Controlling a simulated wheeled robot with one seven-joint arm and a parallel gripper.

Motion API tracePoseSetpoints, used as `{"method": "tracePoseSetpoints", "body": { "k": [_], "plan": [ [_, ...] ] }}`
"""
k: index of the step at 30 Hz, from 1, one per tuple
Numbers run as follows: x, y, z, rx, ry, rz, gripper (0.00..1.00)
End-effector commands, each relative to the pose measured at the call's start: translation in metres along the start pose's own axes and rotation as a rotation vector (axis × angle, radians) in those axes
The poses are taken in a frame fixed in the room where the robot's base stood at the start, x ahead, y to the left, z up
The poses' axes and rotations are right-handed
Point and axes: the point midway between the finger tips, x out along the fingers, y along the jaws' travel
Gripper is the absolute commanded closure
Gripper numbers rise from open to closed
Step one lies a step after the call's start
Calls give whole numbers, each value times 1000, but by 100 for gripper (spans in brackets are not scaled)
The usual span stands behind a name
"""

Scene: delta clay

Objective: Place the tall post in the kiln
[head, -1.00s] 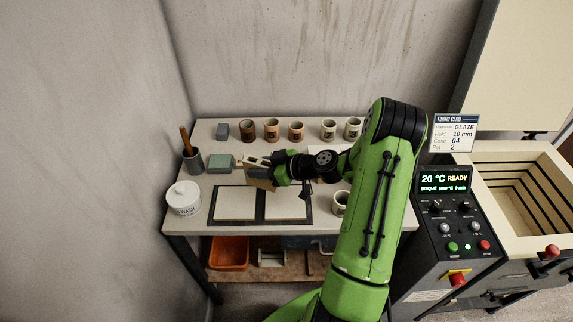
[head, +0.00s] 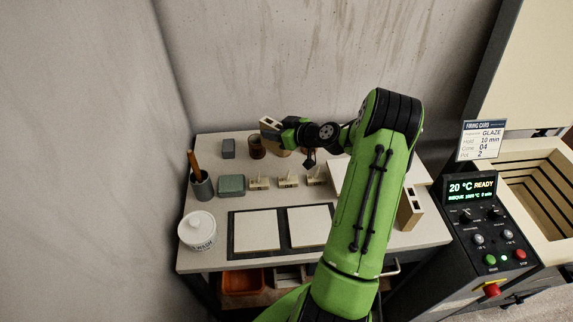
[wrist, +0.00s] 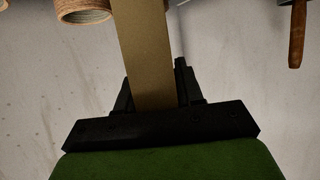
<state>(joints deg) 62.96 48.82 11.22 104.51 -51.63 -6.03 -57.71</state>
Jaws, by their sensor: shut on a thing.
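My gripper (head: 284,133) is shut on a long tan post (head: 269,126), held raised over the back of the table. In the wrist view the post (wrist: 143,50) is clamped between the dark fingers (wrist: 150,98) and runs out past the top edge, so its far end is hidden. A pale block with dark holes, perhaps another post (head: 410,209), stands at the table's right, partly behind my arm. The kiln (head: 548,239) stands open at the far right, apart from my gripper; only part of its slotted interior shows.
The control panel (head: 484,218) stands between table and kiln.

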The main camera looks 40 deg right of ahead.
Motion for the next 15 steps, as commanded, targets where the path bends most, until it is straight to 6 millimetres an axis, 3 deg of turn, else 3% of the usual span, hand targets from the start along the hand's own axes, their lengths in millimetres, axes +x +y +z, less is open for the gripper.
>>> {"method": "tracePoseSetpoints", "body": {
  "k": [3,12,15],
  "plan": [
    [12,0,30,6,-1,-2,100],
    [30,-1,73,4,0,-3,100],
    [32,-1,78,0,1,-2,100]
  ]
}}
